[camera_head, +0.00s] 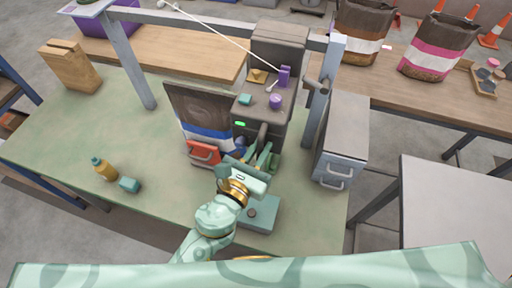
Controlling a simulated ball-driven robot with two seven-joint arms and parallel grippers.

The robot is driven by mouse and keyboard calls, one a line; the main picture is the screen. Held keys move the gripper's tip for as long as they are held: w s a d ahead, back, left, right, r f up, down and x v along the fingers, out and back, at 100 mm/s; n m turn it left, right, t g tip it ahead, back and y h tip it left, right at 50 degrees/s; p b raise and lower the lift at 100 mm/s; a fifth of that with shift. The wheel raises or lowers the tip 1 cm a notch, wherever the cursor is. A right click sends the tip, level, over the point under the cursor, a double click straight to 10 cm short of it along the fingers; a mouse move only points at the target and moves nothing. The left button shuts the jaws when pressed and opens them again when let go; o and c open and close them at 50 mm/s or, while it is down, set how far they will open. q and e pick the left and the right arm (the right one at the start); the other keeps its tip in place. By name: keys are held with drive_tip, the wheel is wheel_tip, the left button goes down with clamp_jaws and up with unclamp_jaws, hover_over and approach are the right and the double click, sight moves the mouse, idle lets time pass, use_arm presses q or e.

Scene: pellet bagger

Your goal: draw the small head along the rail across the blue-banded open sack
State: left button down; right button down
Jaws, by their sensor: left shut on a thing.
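My left gripper (262,153) is at the sack's right side, shut on the small head (262,133), a dark part in front of the grey machine. My fingers and wrist hide much of the head and the rail, so their exact contact is unclear. My right gripper is not in view.
The grey machine (279,52) stands behind the gripper, with a green light and purple knob. A grey drawer cabinet (345,125) is to the right. A teal box (260,213) lies near my wrist.

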use_arm(q)
drive_tip(key=shift+s+d, duration=0.2)
drive_tip(key=shift+d, duration=0.15)
drive_tip(key=c, duration=1.5)
unclamp_jaws()
drive_tip(key=shift+d, duration=0.35)
drive_tip(key=shift+a, duration=0.25)
drive_tip(key=shift+a, duration=0.1)
